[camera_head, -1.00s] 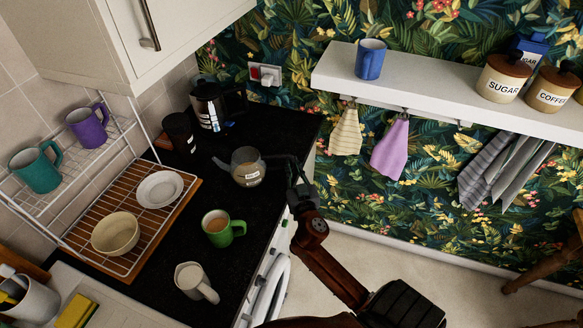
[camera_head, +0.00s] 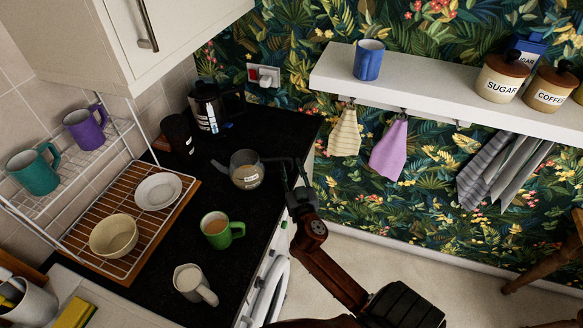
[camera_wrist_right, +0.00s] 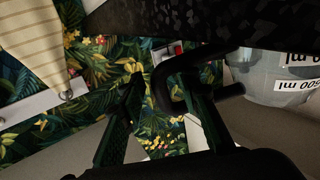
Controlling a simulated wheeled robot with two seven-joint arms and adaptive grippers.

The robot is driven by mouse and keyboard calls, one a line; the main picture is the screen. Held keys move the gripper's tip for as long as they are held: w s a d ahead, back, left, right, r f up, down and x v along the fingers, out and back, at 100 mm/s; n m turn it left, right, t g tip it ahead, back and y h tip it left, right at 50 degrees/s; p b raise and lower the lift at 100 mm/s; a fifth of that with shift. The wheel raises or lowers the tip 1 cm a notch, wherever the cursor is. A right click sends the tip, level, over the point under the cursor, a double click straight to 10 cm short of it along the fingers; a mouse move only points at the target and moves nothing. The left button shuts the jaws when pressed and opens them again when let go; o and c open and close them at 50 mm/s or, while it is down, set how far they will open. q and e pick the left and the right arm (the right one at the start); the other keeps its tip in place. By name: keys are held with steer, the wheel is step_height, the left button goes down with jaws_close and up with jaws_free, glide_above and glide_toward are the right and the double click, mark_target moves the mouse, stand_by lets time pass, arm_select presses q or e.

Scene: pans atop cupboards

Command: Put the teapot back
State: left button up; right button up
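The teapot (camera_head: 246,170), a see-through pot with a white label and a dark handle, stands upright on the black worktop (camera_head: 262,125). Its spout points left and its handle points right. My right gripper (camera_head: 294,172) is at the handle, with its fingers spread apart. In the right wrist view, the teapot's body (camera_wrist_right: 270,78) is at the upper right. The dark handle (camera_wrist_right: 162,85) reaches in between the two fingers (camera_wrist_right: 160,115), close to the right-hand finger; I cannot tell whether they touch. My left gripper is out of view.
A green mug (camera_head: 217,232) and a white jug (camera_head: 190,282) stand in front of the teapot. A dark canister (camera_head: 178,133) and a coffee maker (camera_head: 207,103) stand behind it. A dish rack (camera_head: 130,225) is at the left. Floor lies right of the worktop.

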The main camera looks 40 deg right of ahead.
steer(key=v, duration=1.2)
steer(key=shift+b, duration=0.3)
